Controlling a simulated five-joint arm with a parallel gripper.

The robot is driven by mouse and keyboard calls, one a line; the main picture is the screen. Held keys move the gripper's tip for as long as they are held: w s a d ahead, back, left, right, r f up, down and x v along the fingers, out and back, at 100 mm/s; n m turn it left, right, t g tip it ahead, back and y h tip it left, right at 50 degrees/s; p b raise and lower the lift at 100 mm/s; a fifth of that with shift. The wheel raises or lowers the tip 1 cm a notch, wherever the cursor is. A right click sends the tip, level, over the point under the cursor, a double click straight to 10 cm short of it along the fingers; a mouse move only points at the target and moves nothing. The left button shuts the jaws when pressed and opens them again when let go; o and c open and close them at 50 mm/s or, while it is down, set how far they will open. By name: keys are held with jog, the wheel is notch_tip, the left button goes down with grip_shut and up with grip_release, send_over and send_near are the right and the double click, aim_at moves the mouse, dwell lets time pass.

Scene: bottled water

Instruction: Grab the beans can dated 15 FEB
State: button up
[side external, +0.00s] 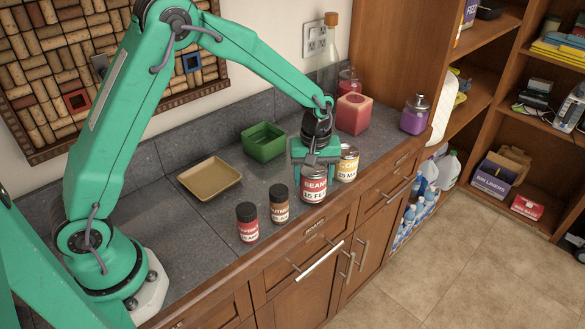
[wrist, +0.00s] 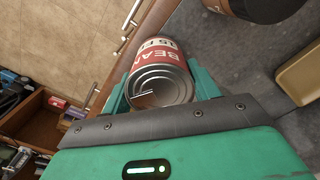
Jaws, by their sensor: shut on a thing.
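The beans can (side external: 314,187) has a red and white label reading "BEANS" and "15 FE", with the rest cut off from view. It stands near the front edge of the counter in the side view. My gripper (side external: 314,166) is over it from above, shut on it. In the wrist view the can (wrist: 160,62) sits between the two green fingers of my gripper (wrist: 160,88), its metal lid facing the camera. Whether the can touches the counter I cannot tell.
A yellow-labelled can (side external: 347,163) stands close to the right. Two dark-lidded jars, one brown (side external: 280,203) and one red (side external: 247,222), stand to the left. A green bin (side external: 263,142), tan tray (side external: 209,178) and red block (side external: 353,113) are behind. The counter's front edge is close.

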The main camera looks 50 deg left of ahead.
aim_at(315, 171)
jog(key=r, duration=0.3)
jog(key=shift+s+d+r, duration=0.2)
jog(key=shift+d+r, duration=0.1)
jog(key=shift+d, duration=0.05)
jog(key=s+d+r, duration=0.6)
jog(key=d, duration=0.2)
jog(key=shift+s+d+r, duration=0.2)
jog(key=shift+s+d, duration=0.05)
jog(key=shift+s, duration=0.15)
jog(key=shift+w, duration=0.1)
